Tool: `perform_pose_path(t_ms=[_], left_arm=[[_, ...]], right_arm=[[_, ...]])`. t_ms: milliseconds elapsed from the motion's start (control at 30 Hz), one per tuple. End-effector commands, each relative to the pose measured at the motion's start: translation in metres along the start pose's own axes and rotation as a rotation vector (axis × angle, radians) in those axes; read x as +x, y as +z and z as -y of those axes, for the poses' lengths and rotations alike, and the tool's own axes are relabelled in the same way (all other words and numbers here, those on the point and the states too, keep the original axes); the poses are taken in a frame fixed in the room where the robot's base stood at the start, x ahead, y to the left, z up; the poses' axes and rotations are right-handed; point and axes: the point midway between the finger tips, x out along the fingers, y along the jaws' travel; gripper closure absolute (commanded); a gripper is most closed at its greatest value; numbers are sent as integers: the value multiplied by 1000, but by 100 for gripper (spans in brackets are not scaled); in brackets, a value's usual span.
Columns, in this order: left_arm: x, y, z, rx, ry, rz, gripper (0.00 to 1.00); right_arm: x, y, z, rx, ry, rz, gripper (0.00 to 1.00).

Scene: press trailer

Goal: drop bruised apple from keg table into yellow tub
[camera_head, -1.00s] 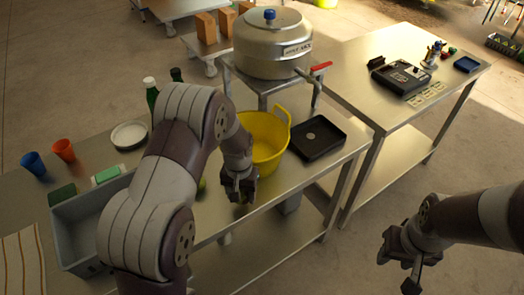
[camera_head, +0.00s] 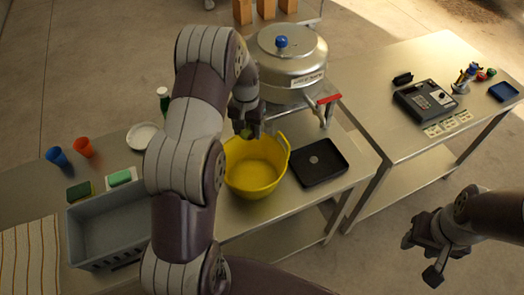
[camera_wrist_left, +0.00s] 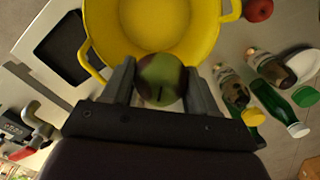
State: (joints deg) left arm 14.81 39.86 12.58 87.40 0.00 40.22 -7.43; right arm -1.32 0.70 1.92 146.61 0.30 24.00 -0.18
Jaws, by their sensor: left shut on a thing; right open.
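My left gripper (camera_head: 246,128) is shut on the bruised apple (camera_wrist_left: 161,79), which is green with a dark brown-purple patch. In the head view the apple (camera_head: 246,134) shows just under the fingers, above the far rim of the yellow tub. The yellow tub (camera_head: 255,178) stands on the metal table and looks empty; it also fills the top of the left wrist view (camera_wrist_left: 155,40), with the apple in front of its near rim. My right gripper (camera_head: 428,258) is open and empty at the lower right, away from the tables.
A black tray (camera_head: 319,162) lies right of the tub. A steel press vessel (camera_head: 288,58) stands behind. A grey bin (camera_head: 108,226), orange cup (camera_head: 84,147) and blue cup (camera_head: 57,156) are at left.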

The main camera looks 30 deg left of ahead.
Motion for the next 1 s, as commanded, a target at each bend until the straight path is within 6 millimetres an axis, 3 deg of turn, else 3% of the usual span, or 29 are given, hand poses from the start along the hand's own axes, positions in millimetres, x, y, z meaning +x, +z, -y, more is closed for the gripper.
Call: perform_pose_path(t_ms=[167, 500, 767, 800, 867, 900, 1000], left_arm=[[12, 0, 0, 0, 0, 0, 73], [58, 0, 0, 0, 0, -1, 73], [59, 0, 0, 0, 0, -2, 73], [59, 0, 0, 0, 0, -2, 38], [59, 0, 0, 0, 0, -1, 19], [59, 0, 0, 0, 0, -1, 12], [59, 0, 0, 0, 0, -1, 12]], right_arm=[[10, 2, 0, 0, 0, 0, 57], [44, 6, 0, 0, 0, 1, 57], [44, 6, 0, 0, 0, 0, 57], [43, 6, 0, 0, 0, 0, 57], [43, 6, 0, 0, 0, 0, 57], [43, 6, 0, 0, 0, 0, 57], [43, 6, 0, 0, 0, 0, 57]])
